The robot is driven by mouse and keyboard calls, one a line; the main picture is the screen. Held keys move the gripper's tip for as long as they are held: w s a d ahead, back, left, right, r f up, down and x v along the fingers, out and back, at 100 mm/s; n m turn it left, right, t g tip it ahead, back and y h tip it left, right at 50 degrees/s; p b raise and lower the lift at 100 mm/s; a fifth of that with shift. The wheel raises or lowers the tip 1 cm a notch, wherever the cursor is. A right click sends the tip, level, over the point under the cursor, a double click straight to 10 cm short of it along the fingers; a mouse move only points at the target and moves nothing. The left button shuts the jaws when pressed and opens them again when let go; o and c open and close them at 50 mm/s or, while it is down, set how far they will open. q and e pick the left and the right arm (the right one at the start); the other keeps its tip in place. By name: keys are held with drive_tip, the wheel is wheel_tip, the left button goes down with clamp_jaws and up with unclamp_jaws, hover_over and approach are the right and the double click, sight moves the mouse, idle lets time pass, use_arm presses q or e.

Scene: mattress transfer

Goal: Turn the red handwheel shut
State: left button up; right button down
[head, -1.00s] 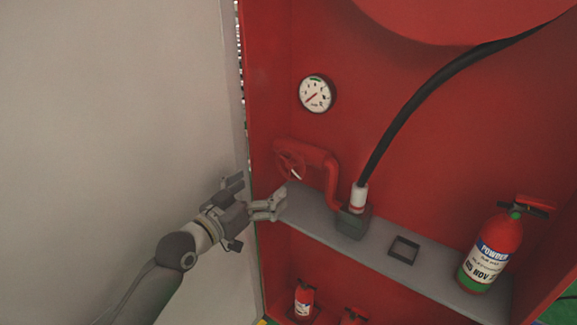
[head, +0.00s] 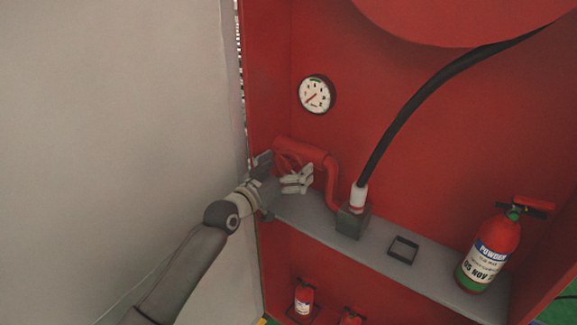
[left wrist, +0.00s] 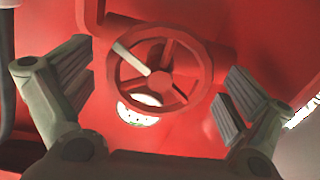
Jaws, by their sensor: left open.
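The red handwheel (left wrist: 160,76) shows whole in the left wrist view, with red spokes, one whitish spoke and a hub. It lies between the two spread fingers of my left gripper (left wrist: 158,92), with a visible gap on each side. In the head view the handwheel (head: 287,163) sits on a red pipe (head: 308,153) and is partly hidden by my left gripper (head: 283,172). That gripper is open and right in front of the wheel. I cannot tell how deep the fingers reach around the rim. My right gripper is in neither view.
A pressure gauge (head: 316,94) is on the red back wall above. A pale door panel (head: 120,110) stands left. Small extinguishers (head: 304,298) sit below.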

use_arm(q)
drive_tip(key=c, duration=1)
drive_tip(key=shift+o, duration=0.2)
